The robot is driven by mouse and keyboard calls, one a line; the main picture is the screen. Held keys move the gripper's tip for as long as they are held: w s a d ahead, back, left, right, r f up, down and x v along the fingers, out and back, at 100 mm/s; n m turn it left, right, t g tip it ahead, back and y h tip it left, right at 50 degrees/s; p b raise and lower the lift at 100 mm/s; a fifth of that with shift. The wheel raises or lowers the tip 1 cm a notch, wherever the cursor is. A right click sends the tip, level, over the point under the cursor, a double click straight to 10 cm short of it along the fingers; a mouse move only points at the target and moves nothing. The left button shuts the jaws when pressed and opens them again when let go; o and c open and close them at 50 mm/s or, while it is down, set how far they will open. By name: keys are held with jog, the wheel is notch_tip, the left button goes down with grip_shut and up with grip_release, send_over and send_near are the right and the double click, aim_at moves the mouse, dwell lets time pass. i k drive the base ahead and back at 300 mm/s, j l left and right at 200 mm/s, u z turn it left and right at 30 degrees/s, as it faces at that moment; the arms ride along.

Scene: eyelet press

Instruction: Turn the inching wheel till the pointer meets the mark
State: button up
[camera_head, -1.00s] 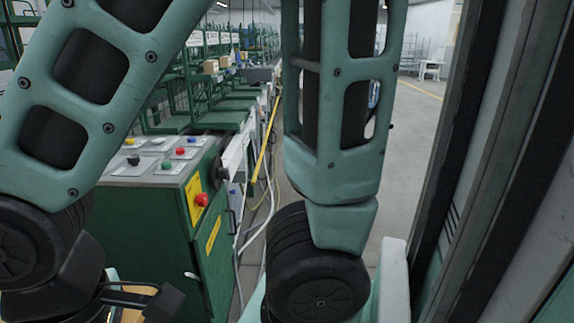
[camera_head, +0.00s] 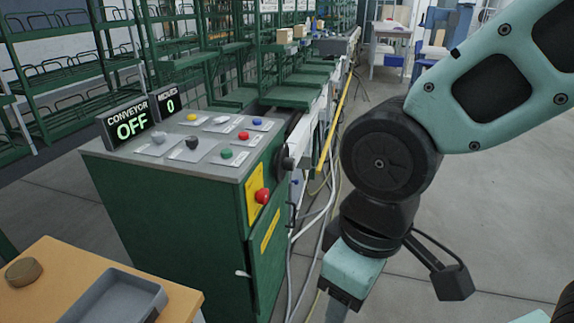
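A dark round wheel with a black knob (camera_head: 287,163) sticks out from the right side of the green control cabinet (camera_head: 170,210), near its top; it looks like the inching wheel. It is partly edge-on. I cannot make out a pointer or a mark. My gripper (camera_head: 340,300) hangs down to the right of the cabinet, lower than the wheel and apart from it. I see its teal body, but its fingers are too dark and small to tell open from shut. I see nothing held in it.
An orange table (camera_head: 185,305) with a grey tray (camera_head: 115,302) is at front left. Cables (camera_head: 318,215) run behind my gripper. Open floor lies right.

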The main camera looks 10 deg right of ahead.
aim_at(283, 163)
jog(key=i+l+z, duration=0.15)
jog(key=i, duration=0.3)
jog(key=i+l+z, duration=0.2)
jog(key=i, duration=0.25)
